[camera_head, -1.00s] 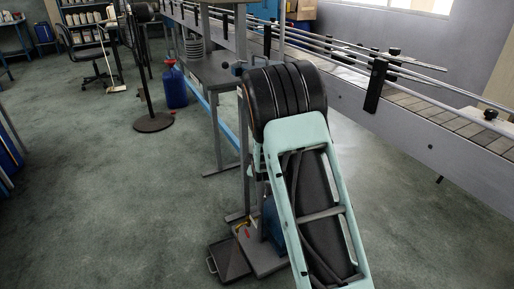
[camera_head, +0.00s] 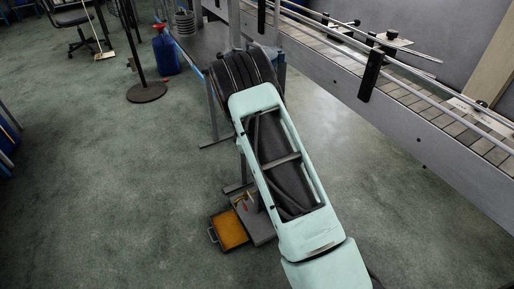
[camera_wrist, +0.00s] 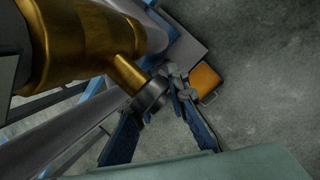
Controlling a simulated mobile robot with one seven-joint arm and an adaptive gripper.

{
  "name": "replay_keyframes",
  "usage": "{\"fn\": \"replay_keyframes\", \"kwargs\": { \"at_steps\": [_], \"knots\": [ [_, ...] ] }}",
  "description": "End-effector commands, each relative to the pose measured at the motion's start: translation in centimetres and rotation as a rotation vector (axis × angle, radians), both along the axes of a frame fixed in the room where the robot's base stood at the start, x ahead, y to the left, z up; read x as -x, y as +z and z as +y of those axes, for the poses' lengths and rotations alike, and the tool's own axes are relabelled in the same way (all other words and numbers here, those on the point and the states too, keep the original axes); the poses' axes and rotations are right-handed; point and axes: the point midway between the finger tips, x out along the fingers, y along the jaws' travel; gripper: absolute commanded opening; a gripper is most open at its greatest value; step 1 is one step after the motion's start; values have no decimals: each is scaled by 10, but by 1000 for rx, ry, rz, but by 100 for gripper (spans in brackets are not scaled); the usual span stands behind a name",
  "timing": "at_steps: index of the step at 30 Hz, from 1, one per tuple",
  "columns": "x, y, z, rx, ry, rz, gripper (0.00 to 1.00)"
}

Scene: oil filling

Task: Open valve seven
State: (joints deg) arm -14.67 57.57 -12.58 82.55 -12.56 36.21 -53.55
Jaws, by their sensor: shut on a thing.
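In the wrist view a brass-coloured valve body (camera_wrist: 85,35) fills the upper left, with a short brass pipe ending in a dark round part (camera_wrist: 149,97). My gripper (camera_wrist: 163,92) has its two blue fingers at this end. It is shut on a dark valve part there, though the exact grip is partly hidden. No number seven is readable. In the head view my arm covers the gripper and the valve. A small tray (camera_head: 238,246) with an orange surface sits on the floor below; it also shows in the wrist view (camera_wrist: 211,97).
A conveyor (camera_head: 420,125) with rails runs along the right. A workbench (camera_head: 200,42) stands behind my arm. A blue can (camera_head: 166,55) with a red top and a round-based stand (camera_head: 146,92) are at the upper left. The floor at left is open.

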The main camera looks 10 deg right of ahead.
Motion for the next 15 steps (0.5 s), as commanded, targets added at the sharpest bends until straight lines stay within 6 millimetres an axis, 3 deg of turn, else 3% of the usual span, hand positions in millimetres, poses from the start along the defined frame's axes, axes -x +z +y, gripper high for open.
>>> {"fn": "replay_keyframes", "kwargs": {
  "at_steps": [15],
  "knots": [
    [17,-3,-6,79,2,239,0]
  ]
}}
